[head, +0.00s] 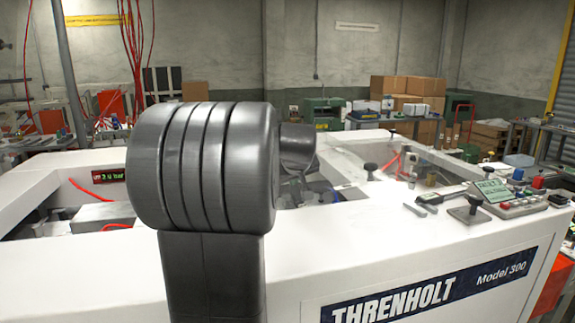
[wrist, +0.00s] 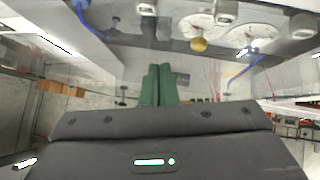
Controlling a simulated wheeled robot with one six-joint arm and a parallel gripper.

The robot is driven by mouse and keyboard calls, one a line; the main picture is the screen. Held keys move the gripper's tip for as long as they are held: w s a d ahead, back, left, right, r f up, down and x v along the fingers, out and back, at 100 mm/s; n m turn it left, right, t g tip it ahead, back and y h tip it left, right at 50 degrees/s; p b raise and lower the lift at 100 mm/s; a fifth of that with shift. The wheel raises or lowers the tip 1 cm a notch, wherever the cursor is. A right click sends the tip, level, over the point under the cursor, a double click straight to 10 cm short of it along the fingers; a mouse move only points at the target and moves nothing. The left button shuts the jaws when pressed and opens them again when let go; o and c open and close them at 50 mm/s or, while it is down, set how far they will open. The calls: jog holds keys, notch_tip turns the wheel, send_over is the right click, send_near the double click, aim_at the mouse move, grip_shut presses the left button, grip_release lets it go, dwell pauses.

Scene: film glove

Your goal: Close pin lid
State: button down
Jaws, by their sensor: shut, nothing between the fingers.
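I cannot surely make out the pin lid in either view. In the head view my dark arm covers the middle of the white machine (head: 300,262) and hides my gripper. In the wrist view my gripper (wrist: 158,68) shows its two green fingers side by side, shut and with nothing between them. Beyond the fingertips is a pale, glossy surface. White round dials (wrist: 196,26), a yellow knob (wrist: 199,44) and a blue tube (wrist: 245,72) lie near the top of that view. Whether the fingers touch anything there I cannot tell.
On the machine's right side are a black knob (head: 371,167), a small green-screen display (head: 492,190) and a button box (head: 515,206). A red readout (head: 109,175) is on the left. Cardboard boxes (head: 408,87) stand behind. The white front rim is mostly bare.

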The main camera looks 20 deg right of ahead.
aim_at(296, 192)
jog(key=f, duration=0.1)
jog(key=f+b, duration=0.1)
jog(key=f, duration=0.1)
jog(key=shift+d+f, duration=0.25)
jog(key=shift+f, duration=0.15)
jog(key=shift+s+f+b, duration=0.15)
jog(key=shift+f+b, duration=0.3)
jog(key=shift+f, duration=0.15)
jog(key=shift+a, duration=0.1)
notch_tip(296, 192, up, 6)
jog(key=p, duration=0.3)
jog(key=shift+s, duration=0.15)
jog(key=d+b+v, duration=0.1)
jog(key=v, duration=0.8)
jog(key=shift+d+r, duration=0.2)
jog(key=shift+d, duration=0.1)
